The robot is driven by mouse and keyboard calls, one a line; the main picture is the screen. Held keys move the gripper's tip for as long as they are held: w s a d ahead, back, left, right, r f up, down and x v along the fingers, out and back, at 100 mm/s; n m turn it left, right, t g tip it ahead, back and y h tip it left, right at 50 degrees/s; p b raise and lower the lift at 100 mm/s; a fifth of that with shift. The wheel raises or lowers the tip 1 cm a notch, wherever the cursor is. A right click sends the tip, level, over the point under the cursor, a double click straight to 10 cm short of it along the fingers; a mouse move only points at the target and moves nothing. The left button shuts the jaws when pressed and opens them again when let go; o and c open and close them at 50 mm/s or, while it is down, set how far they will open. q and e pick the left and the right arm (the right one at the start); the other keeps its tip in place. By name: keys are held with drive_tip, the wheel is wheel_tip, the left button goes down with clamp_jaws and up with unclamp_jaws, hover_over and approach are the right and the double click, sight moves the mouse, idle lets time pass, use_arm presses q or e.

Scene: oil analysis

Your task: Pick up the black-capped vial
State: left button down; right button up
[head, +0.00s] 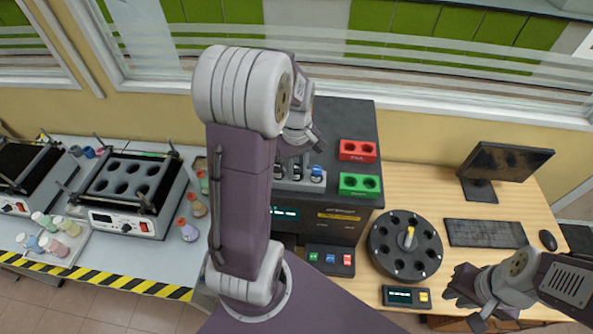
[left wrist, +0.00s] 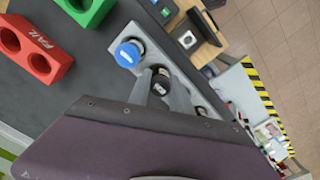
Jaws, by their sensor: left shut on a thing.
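The black-capped vial (left wrist: 161,76) stands in a grey rack between the fingers of my left gripper (left wrist: 162,92) in the left wrist view. The gripper is shut on it, and the purple arm housing covers part of the view. In the head view my left gripper (head: 299,140) is over the rack (head: 300,185) on the dark machine. A blue-capped vial (head: 317,172) stands in the rack to the right, and also shows in the left wrist view (left wrist: 129,52). My right gripper (head: 464,287) is at the lower right, away from the vials; its finger gap is unclear.
A red FAIL block (head: 358,150) and a green block (head: 360,186) with holes sit right of the rack. A round black carousel (head: 404,268), keyboard (head: 486,233) and monitor (head: 505,162) are on the wooden table. Colour-capped jars (head: 188,230) and a heater block (head: 125,222) stand left.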

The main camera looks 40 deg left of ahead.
sight(298, 166)
use_arm(q)
drive_tip(key=r+b, duration=0.1)
drive_tip(key=r, duration=0.2)
drive_tip(key=shift+w+r, duration=0.2)
drive_tip(key=s+d+r+b, duration=0.2)
drive_tip(key=s+d+r, duration=0.2)
drive_tip(key=d+r, duration=0.3)
drive_tip(key=d, duration=0.4)
drive_tip(key=shift+s+r, duration=0.25)
drive_tip(key=shift+s, duration=0.1)
